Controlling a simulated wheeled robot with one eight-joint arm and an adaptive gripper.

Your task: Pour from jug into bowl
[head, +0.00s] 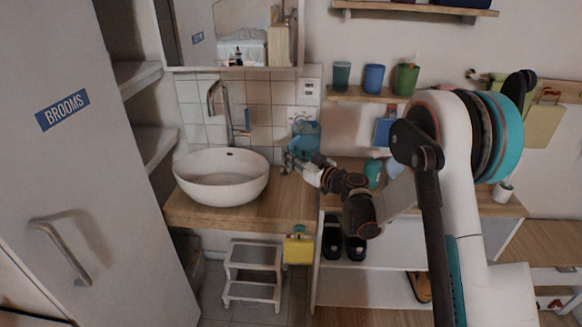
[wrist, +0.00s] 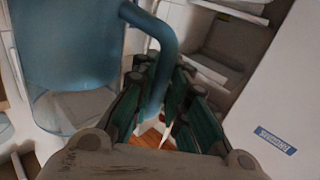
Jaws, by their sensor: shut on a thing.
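The jug (head: 305,136) is blue and see-through. In the head view it is held up just right of the bowl, above the wooden counter, and looks roughly upright. The wrist view shows its body (wrist: 66,45) at the upper left and its handle between my fingers. My gripper (head: 292,160) is shut on the handle; its dark green fingers (wrist: 165,105) also show in the wrist view. The bowl (head: 222,178) is a white round basin on the counter, left of the jug and apart from it. Whether the jug holds anything cannot be told.
A chrome faucet (head: 224,105) rises behind the bowl. A tall door marked BROOMS (head: 110,190) stands at the left. A shelf with several cups (head: 374,78) is right of the jug. A white step stool (head: 252,270) stands below the counter (head: 250,212).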

